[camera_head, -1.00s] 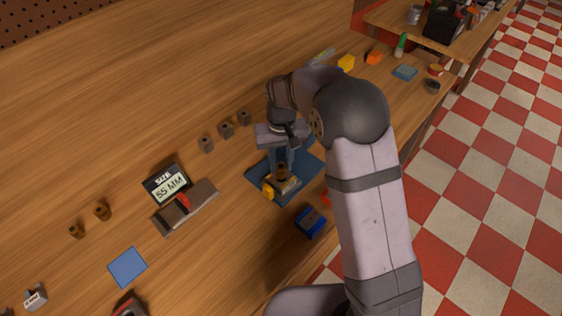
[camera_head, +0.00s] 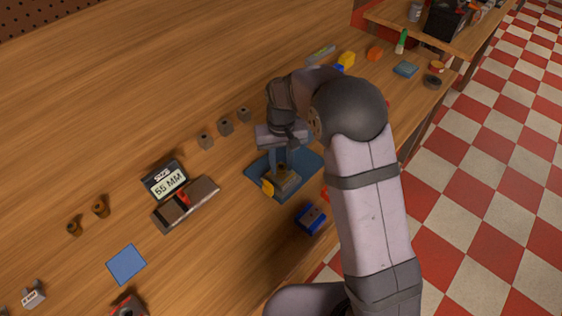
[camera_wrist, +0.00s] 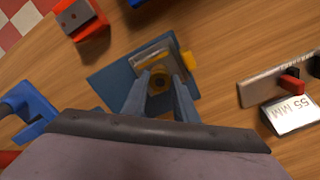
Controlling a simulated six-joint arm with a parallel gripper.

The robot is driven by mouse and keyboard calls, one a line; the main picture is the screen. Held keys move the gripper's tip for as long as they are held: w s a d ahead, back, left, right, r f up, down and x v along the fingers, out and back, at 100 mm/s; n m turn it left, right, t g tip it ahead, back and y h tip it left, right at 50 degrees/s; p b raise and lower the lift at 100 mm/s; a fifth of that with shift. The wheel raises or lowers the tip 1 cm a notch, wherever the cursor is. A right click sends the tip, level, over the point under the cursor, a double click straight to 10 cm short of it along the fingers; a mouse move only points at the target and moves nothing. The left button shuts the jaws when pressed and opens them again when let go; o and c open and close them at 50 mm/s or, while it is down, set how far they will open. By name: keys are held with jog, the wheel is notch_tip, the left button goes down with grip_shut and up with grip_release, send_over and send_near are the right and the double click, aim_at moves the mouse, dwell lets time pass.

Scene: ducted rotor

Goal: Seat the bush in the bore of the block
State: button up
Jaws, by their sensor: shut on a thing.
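The block (camera_head: 288,184) sits on a blue mat (camera_head: 259,172), beside a yellow part (camera_head: 267,187). The block also shows in the wrist view (camera_wrist: 152,62), with the blue mat (camera_wrist: 108,84) around it. My gripper (camera_head: 282,168) points down over the block. In the wrist view my gripper (camera_wrist: 160,85) is shut on the brown, ring-shaped bush (camera_wrist: 158,81), which is at the block's face. The bore is hidden under the bush and fingers. I cannot tell how deep the bush sits.
A gauge with a red slider (camera_head: 185,204) and a "55 MM" display (camera_head: 168,181) stand to the left. A blue tool (camera_head: 311,219) lies near the front edge.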

aim_at(281, 167)
jog(key=shift+f, duration=0.5)
jog(key=o, duration=1.2)
jog(key=shift+r+b, duration=1.4)
jog(key=shift+r, duration=2.25)
